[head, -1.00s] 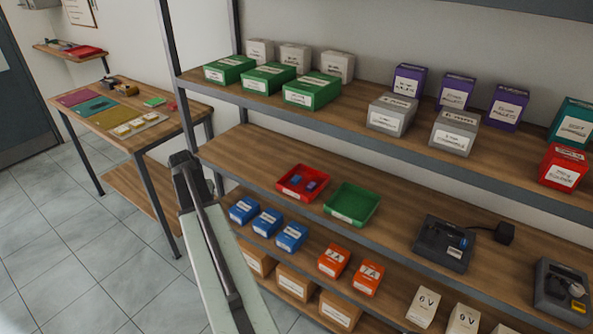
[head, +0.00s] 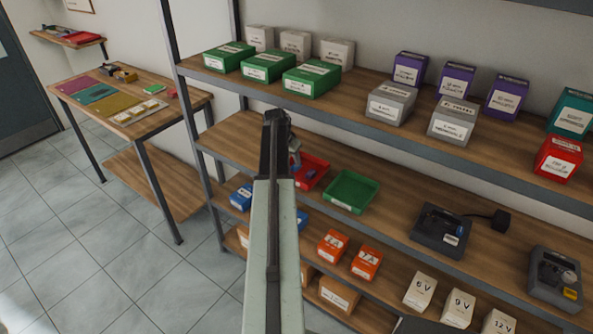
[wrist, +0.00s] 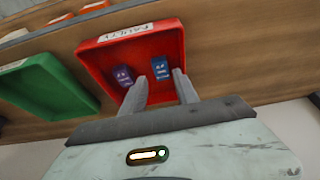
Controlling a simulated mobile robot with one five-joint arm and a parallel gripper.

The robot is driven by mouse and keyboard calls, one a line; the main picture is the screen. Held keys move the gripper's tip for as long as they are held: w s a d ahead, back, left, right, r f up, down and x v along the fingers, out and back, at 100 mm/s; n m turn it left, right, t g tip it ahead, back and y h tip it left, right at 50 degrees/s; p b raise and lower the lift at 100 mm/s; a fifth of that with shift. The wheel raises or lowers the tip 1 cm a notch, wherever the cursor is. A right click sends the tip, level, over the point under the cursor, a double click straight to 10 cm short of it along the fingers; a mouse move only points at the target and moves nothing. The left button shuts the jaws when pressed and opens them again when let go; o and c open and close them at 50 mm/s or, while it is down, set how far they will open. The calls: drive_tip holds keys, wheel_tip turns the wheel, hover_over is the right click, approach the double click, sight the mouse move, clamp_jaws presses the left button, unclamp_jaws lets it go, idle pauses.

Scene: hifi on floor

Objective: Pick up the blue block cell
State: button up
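The blue block cell (wrist: 160,68) lies in a red tray (wrist: 92,60) labelled FAULTY. A purple block (wrist: 124,76) lies beside it, to the left in the wrist view, apart from it. My gripper (wrist: 160,80) is open and empty, with its two fingers reaching over the tray's edge. The blue block shows between and just beyond the fingertips; I cannot tell if they touch it. In the head view my arm hides the left part of the red tray (head: 319,160), and the blue block cannot be made out clearly there.
A green tray (head: 366,183) stands beside the red one. A dark device (head: 440,232) sits farther right on the same shelf. The shelf above, with green boxes (head: 311,80) and grey boxes, overhangs the trays. Blue boxes (head: 240,197) and orange boxes (head: 332,245) stand lower down.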

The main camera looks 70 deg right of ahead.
sight(295, 167)
drive_tip(key=b+x, duration=0.4)
drive_tip(key=x, duration=0.1)
drive_tip(key=shift+w+a+f, duration=0.1)
drive_tip(key=shift+a+f, duration=0.1)
drive_tip(key=shift+r, duration=0.2)
clamp_jaws()
